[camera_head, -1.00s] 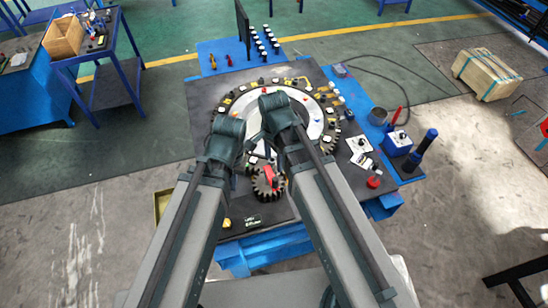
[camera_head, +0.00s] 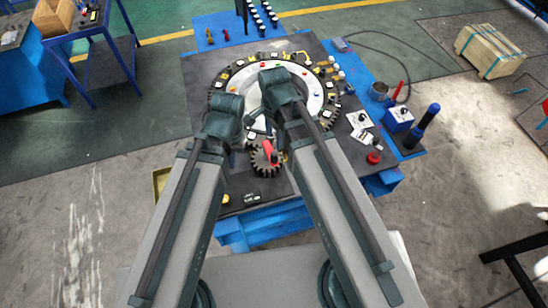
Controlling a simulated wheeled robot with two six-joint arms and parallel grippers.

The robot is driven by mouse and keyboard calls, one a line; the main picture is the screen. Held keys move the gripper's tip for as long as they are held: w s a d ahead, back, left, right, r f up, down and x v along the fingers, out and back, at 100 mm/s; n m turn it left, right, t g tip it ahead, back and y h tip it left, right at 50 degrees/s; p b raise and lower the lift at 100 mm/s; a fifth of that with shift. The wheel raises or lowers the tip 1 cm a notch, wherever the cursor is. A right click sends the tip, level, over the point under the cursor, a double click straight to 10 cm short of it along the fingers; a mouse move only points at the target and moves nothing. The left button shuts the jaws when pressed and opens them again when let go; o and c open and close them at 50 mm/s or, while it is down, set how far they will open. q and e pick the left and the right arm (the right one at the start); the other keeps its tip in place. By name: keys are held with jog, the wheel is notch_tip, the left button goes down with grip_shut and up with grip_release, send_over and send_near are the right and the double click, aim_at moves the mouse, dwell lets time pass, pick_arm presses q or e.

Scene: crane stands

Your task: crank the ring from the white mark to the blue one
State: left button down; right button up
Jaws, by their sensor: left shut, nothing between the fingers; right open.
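The large dark toothed ring (camera_head: 217,84) lies flat on the dark tabletop around a pale disc with small coloured dots. Small blocks sit along its rim. A white mark and a blue mark cannot be told apart surely at this size. In front of it, a small dark gear (camera_head: 262,168) with a red crank arm (camera_head: 269,150) meshes with or nearly touches the ring. My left gripper (camera_head: 250,134) is shut and empty, just behind the crank. My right gripper (camera_head: 264,113) is open over the disc, mostly hidden by its wrist. My arms cover part of the ring.
Right of the ring are a blue box (camera_head: 399,119) with a knob, a red button (camera_head: 374,157) and a dark blue post (camera_head: 428,117). A dark upright panel with several white-topped pegs (camera_head: 264,15) stands behind. A wooden crate (camera_head: 490,50) is on the floor.

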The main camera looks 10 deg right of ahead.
aim_at(274, 153)
notch_tip(274, 153, down, 12)
jog(key=b, duration=1.1)
jog(key=shift+r, duration=0.1)
grip_shut()
dwell(0.7)
